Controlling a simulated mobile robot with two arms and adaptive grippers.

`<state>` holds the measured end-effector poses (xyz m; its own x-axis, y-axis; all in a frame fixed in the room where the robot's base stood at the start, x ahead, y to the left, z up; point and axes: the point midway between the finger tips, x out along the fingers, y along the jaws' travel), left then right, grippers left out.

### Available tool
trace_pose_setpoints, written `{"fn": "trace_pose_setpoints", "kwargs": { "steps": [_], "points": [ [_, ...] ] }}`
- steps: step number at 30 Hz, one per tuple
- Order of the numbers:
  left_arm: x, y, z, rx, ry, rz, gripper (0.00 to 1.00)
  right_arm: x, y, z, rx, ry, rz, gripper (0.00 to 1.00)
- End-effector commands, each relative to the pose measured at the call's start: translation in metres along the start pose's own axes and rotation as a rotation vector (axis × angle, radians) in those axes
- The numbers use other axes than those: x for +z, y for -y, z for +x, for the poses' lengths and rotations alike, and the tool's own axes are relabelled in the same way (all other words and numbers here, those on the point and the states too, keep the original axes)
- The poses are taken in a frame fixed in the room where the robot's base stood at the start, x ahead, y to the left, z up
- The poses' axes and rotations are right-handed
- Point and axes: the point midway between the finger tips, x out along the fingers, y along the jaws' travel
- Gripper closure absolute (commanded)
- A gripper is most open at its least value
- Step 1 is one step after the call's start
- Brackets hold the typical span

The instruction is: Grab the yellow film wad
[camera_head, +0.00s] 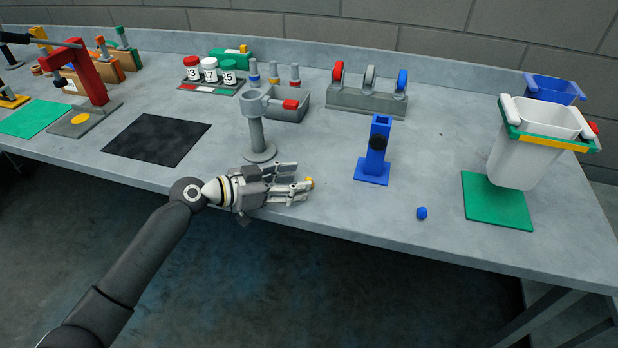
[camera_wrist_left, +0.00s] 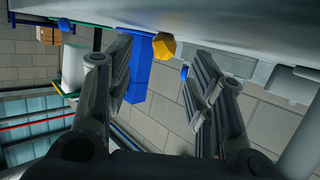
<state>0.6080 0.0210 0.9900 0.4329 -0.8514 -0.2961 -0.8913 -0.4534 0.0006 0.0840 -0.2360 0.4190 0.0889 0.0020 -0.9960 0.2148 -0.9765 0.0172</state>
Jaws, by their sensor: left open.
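The yellow film wad (camera_head: 309,182) is a small faceted lump on the grey table near its front edge, mostly hidden by my left fingertips in the head view. In the left wrist view the yellow wad (camera_wrist_left: 164,45) shows whole, between the fingertips or just beyond them. My left gripper (camera_head: 300,190) is low over the table's front edge, fingers pointing right. Its fingers stand apart in the left wrist view (camera_wrist_left: 157,65), with nothing held. I cannot tell whether they touch the wad. My right gripper is not in view.
A blue stand (camera_head: 374,160) rises right of the gripper, and a small blue lump (camera_head: 421,213) lies farther right. A grey cup post (camera_head: 257,135) stands close behind the hand. The table between gripper and blue stand is clear.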

Motion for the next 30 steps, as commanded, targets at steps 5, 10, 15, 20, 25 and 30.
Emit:
{"fn": "trace_pose_setpoints", "kwargs": {
  "steps": [5, 10, 15, 20, 25, 30],
  "points": [
    [-0.002, 0.001, 0.019, 0.0, -0.002, -0.001, 0.51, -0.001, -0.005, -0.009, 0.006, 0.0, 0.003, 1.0],
    [0.0, 0.001, 0.025, -0.001, 0.0, 0.0, 0.51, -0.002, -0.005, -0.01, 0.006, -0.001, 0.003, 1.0],
    [0.0, 0.001, 0.025, -0.001, 0.0, 0.0, 0.51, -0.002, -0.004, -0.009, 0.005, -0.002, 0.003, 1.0],
    [0.0, 0.001, 0.025, -0.001, 0.0, 0.0, 0.71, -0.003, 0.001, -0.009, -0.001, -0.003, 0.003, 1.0],
    [0.0, 0.001, 0.025, -0.001, 0.0, 0.0, 0.87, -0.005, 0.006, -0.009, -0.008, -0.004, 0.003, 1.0],
    [0.0, 0.001, 0.025, -0.001, 0.0, 0.0, 0.87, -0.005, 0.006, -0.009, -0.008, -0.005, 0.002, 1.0]
  ]
}}
